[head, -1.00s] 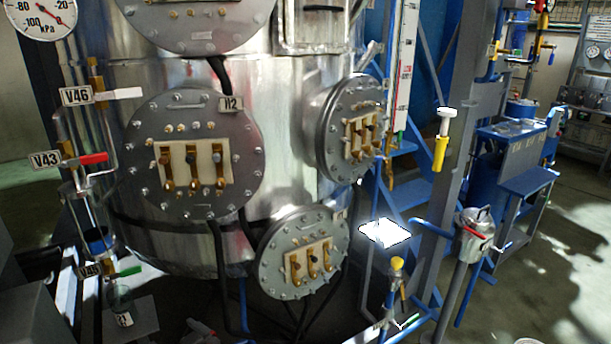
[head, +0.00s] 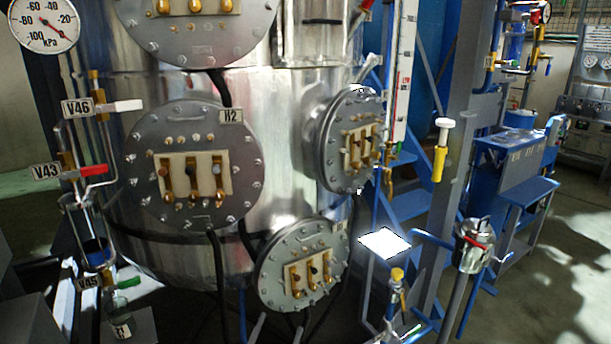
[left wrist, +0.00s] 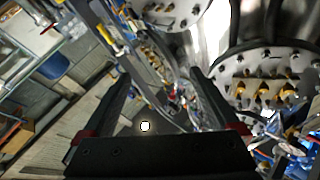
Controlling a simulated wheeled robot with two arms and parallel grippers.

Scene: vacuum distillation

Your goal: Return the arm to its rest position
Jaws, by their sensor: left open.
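My left gripper (left wrist: 160,76) shows in the left wrist view. Its two dark fingers stand wide apart with nothing between them. Behind the gap are pipes and the grey floor, and a flanged plate (left wrist: 262,85) with brass terminals lies to the right of the fingers. I cannot make out the left gripper in the head view. My right gripper is not in either view.
A large steel vessel (head: 285,110) with bolted heater flanges (head: 195,215) fills the head view's left and middle. Valves V46 (head: 122,106), V43 (head: 93,170) and V45 (head: 127,283) stand left. A metal pot (head: 474,247) stands right, with open floor (head: 560,260) beyond.

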